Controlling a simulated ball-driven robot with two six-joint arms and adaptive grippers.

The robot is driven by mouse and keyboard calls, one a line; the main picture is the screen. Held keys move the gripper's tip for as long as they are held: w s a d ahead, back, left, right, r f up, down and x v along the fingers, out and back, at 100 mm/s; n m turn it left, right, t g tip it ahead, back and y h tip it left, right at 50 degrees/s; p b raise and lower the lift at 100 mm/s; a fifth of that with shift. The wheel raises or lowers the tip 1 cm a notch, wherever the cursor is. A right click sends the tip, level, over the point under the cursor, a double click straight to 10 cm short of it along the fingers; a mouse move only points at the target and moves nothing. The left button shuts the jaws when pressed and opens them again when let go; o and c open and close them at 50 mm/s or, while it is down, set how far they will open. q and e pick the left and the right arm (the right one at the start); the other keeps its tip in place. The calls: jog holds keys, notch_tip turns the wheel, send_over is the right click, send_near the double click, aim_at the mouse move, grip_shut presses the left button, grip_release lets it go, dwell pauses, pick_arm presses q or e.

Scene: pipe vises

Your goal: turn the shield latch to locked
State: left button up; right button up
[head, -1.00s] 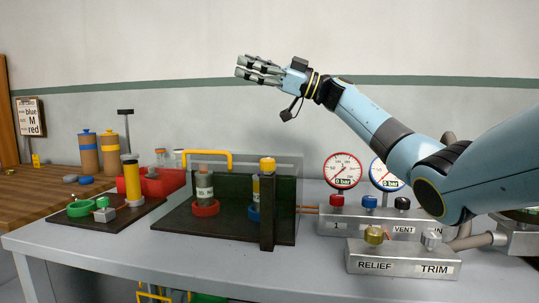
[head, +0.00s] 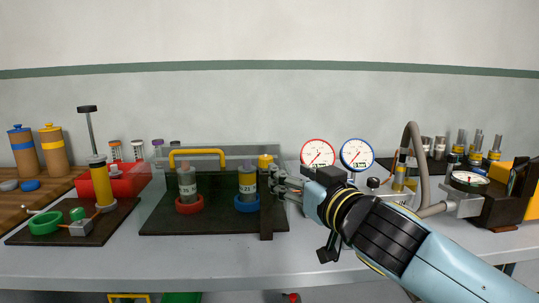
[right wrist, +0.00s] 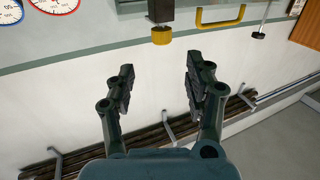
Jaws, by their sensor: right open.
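The shield latch is a yellow knob (head: 265,161) on top of a dark post (head: 266,222) at the right end of the clear shield (head: 240,154). The knob also shows in the right wrist view (right wrist: 161,34), near the top centre. My right gripper (head: 275,181) is beside the post, just below and right of the knob in the head view. In the right wrist view my right gripper (right wrist: 158,82) has its fingers spread and empty, with the knob beyond the fingertips and apart from them. The knob's locked mark cannot be made out. My left gripper is out of view.
Behind the shield, two pipes stand in a red vise ring (head: 190,206) and a blue vise ring (head: 247,205). A yellow handle (head: 198,152) tops the shield. Two gauges (head: 318,153) and a grey hose (head: 411,135) stand right of the latch. The front table edge is clear.

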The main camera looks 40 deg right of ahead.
aim_at(269, 160)
jog(key=w, duration=0.3)
jog(key=w+p, duration=0.1)
jog(key=w, duration=0.2)
jog(key=w+d, duration=0.1)
jog(key=w, duration=0.2)
jog(key=shift+d+r+p, duration=0.1)
jog(key=shift+r+p, duration=0.05)
jog(key=shift+p, duration=0.2)
jog(key=shift+w+d, duration=0.1)
jog(key=shift+w, duration=0.45)
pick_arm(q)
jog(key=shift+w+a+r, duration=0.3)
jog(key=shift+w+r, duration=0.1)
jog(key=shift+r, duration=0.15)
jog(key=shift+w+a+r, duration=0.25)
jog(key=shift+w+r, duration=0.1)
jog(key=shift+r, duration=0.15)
